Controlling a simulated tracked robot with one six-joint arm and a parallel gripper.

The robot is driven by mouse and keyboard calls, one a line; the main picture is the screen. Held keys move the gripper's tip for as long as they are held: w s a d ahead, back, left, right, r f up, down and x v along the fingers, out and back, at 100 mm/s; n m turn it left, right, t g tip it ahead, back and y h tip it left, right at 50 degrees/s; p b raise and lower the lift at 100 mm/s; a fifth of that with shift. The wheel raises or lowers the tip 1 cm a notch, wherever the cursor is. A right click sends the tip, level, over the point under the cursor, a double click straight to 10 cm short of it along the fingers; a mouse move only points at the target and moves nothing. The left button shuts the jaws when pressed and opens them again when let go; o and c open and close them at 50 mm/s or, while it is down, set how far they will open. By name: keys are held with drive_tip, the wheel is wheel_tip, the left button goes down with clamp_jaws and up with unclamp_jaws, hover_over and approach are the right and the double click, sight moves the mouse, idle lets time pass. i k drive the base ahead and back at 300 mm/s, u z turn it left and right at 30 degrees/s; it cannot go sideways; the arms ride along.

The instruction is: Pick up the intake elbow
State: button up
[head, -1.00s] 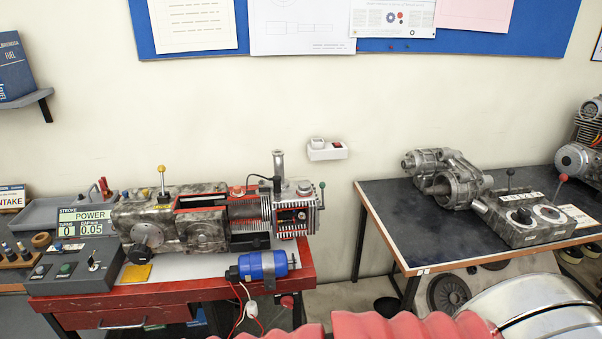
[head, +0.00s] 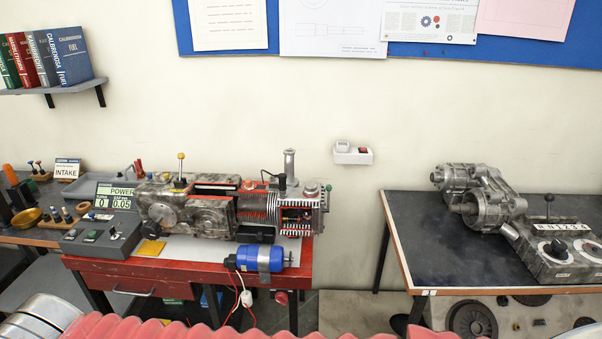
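I cannot make out the intake elbow for certain in the head view. A small sign reading INTAKE (head: 67,169) stands on the bench at the left. Beside it is a grey tray (head: 98,186), and the far-side contents are too small to tell. The cutaway engine (head: 235,210) lies on the red bench, with an upright metal pipe (head: 290,167) at its right end. My gripper is not in view.
A blue motor (head: 262,258) sits at the red bench's front. A gearbox (head: 485,200) lies on the dark right table (head: 420,245). A floor gap separates the benches.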

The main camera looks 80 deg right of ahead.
sight(288, 153)
drive_tip(key=z, duration=0.8)
drive_tip(key=i, duration=0.95)
